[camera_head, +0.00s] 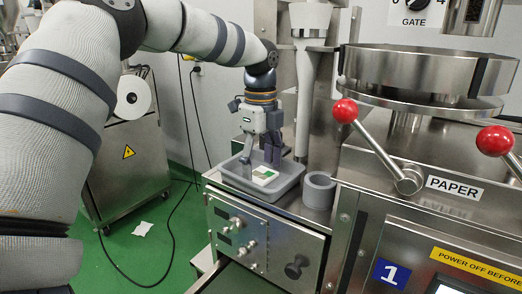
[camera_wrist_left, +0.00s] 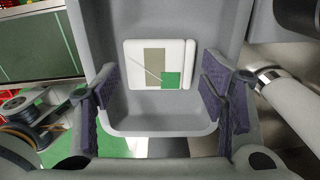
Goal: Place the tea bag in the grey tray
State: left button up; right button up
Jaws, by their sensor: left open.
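The tea bag (camera_head: 264,175), white with a green patch and a tan patch, lies flat in the grey tray (camera_head: 286,186) on top of the machine's cabinet. In the left wrist view the tea bag (camera_wrist_left: 158,64) rests on the floor of the tray (camera_wrist_left: 160,122). My left gripper (camera_head: 262,160) points down over the tray. Its two purple-padded fingers are spread, one on each side, with the tea bag between and beyond them in the left wrist view (camera_wrist_left: 162,100). Nothing is held. My right gripper is out of view.
A grey ring-shaped cup (camera_head: 319,190) stands right of the tray. A vertical steel tube (camera_head: 309,80) rises behind it. Two red-knobbed levers (camera_head: 345,110) stick out at the right. A white piece (camera_head: 142,229) lies on the green floor near a black cable.

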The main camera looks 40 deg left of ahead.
aim_at(261, 174)
pick_arm(q)
notch_tip(261, 174, up, 11)
jog(key=shift+r+b, duration=0.2)
jog(key=shift+b, duration=0.15)
